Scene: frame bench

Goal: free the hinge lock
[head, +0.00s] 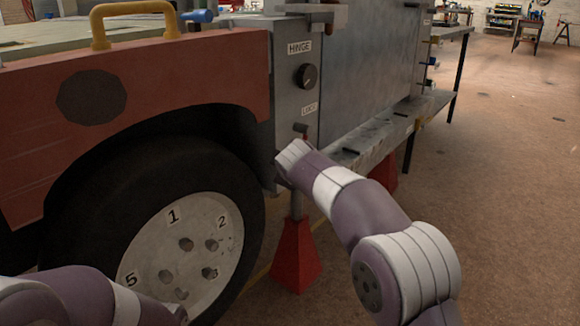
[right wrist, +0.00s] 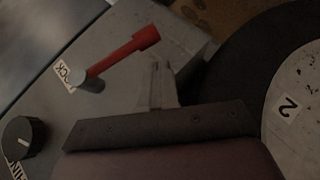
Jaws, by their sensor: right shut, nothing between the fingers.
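The hinge lock is a lever with a red handle (right wrist: 125,55) on a round grey pin beside a label reading LOCK, partly cut in the right wrist view. In the head view the lever (head: 300,128) shows small and dark just below the LOCK label (head: 309,109). My right gripper (right wrist: 162,75) is shut and empty, its fingers pointing toward the grey panel near the handle's free end. A gap shows between them in the picture; the depth is hard to judge. In the head view my right wrist hides the fingers. My left arm shows at the bottom left, its gripper outside the picture.
A black knob (head: 306,77) sits above the lever, under the HINGE label (head: 299,47). The wheel (head: 195,250) and red fender (head: 150,75) are close on the left. A red stand (head: 296,258) is below. Open floor lies to the right.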

